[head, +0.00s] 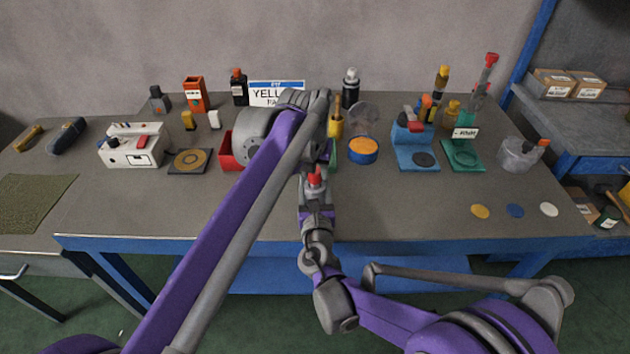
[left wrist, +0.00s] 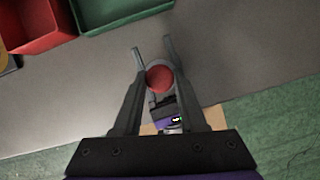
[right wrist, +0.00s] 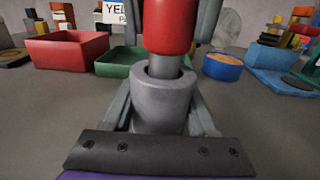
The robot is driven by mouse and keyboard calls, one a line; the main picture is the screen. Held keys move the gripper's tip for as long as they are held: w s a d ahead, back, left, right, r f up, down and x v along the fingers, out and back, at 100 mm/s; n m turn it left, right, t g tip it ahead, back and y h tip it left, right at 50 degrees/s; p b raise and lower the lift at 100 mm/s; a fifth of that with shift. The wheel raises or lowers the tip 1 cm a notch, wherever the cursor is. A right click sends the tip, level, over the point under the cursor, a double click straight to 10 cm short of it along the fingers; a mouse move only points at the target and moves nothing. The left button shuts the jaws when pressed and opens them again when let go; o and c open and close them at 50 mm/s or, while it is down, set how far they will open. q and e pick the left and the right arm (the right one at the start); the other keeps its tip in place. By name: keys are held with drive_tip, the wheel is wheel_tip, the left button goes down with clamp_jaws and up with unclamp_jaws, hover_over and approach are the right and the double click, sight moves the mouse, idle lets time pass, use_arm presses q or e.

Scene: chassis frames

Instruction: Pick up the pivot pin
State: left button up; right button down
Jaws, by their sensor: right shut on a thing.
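A pin with a red head (right wrist: 168,25) and a grey shank stands upright in the bore of a grey collar (right wrist: 160,105); I take it to be the pivot pin. My right gripper (head: 317,205) is shut on the collar and holds it above the front of the table. The red head also shows from above in the left wrist view (left wrist: 159,78). My left gripper (left wrist: 152,50) is open, with one finger on each side of the red head. Whether the fingers touch it is unclear. The shank's lower end is hidden in the collar.
A red bin (right wrist: 70,50) and a green bin (right wrist: 125,60) stand behind the collar. A blue round tub (head: 363,151) is right of them. Blue (head: 418,156) and green (head: 463,155) fixtures stand farther right. The front table strip is mostly clear, with small discs (head: 515,210) at right.

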use_arm(q)
clamp_jaws()
drive_tip(key=shift+r, duration=0.1)
wheel_tip(320, 180, up, 10)
idle(0.5)
use_arm(e)
drive_tip(key=shift+c, duration=0.6)
unclamp_jaws()
drive_tip(key=shift+s, duration=0.1)
